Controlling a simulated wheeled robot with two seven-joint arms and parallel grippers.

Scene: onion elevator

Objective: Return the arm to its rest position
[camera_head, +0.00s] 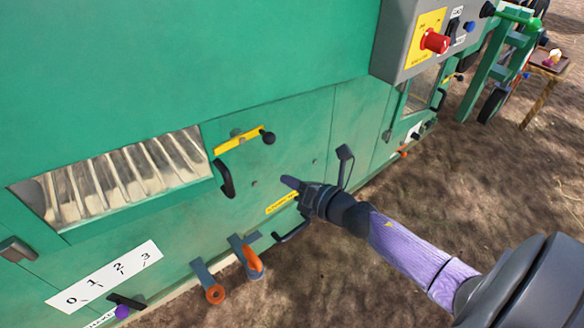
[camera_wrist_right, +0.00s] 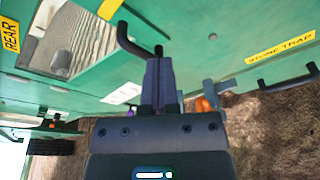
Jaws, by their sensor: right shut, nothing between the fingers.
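My right arm (camera_head: 415,245) reaches in from the lower right of the head view, with a purple forearm and a black wrist. My right gripper (camera_head: 290,182) is close to the green machine panel (camera_head: 300,130), its fingers pointing left. In the right wrist view the purple fingers (camera_wrist_right: 159,78) are together, with nothing between them. A black bent handle (camera_wrist_right: 132,42) shows just beyond the fingertips; I cannot tell whether they touch it. My left gripper is not in view.
The machine carries a black handle (camera_head: 225,180), a yellow-plated lever (camera_head: 240,139), orange-tipped levers (camera_head: 251,260) and a 0-to-3 scale plate (camera_head: 103,278). A grey control box (camera_head: 400,40) with a red knob (camera_head: 434,41) juts out upper right. Bare ground (camera_head: 480,170) lies open to the right.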

